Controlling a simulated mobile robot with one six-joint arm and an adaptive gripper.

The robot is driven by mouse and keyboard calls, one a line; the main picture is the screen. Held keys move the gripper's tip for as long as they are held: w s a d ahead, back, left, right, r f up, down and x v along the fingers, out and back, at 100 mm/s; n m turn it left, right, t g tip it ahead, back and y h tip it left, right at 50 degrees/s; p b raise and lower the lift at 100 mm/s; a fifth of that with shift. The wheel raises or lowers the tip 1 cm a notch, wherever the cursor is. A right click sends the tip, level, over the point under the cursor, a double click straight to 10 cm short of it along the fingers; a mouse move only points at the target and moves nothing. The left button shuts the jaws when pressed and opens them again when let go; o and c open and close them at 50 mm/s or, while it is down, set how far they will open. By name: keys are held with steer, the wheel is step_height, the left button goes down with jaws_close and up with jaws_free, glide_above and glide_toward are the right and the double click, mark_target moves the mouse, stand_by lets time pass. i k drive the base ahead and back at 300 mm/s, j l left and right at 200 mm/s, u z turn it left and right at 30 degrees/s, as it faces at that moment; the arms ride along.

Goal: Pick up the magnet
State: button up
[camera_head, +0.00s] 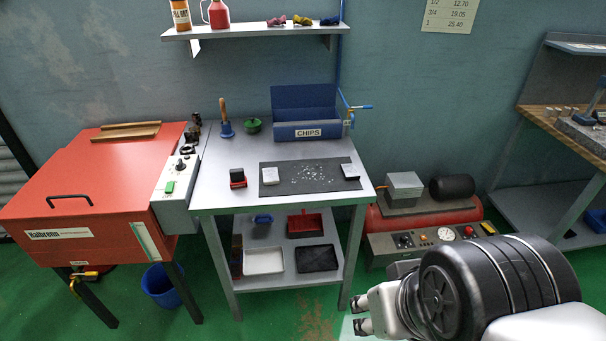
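On the grey metal table (215,190), a small red block with a black top (237,178) stands left of a dark mat (310,184). It may be the magnet, but I cannot tell for sure at this size. A pale block (270,176) sits on the mat's left end and a second pale block with a dark base (349,172) on its right end. Small bright chips (312,173) lie scattered between them. My gripper (358,315) is low in front of the table's right side, well away from these things. Its two fingertips are apart with nothing seen between them.
Behind the mat stands an open blue box marked CHIPS (308,132), beside a green lidded pot (253,125) and a blue tool with a wooden handle (226,125). A red cabinet (90,190) stands left, a red compressor (425,215) right. The table's front left is clear.

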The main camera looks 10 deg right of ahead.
mark_target(237, 179)
steer(key=i+j+z, duration=0.1)
steer(key=i+j, duration=0.35)
steer(key=j, duration=0.15)
steer(key=i+j+z, duration=0.25)
steer(key=i+j, duration=0.15)
steer(key=j, duration=0.25)
steer(key=i+j+z, duration=0.1)
steer(key=j, duration=0.25)
steer(key=i+j, duration=0.25)
steer(key=i+j+z, duration=0.15)
steer(key=j, duration=0.3)
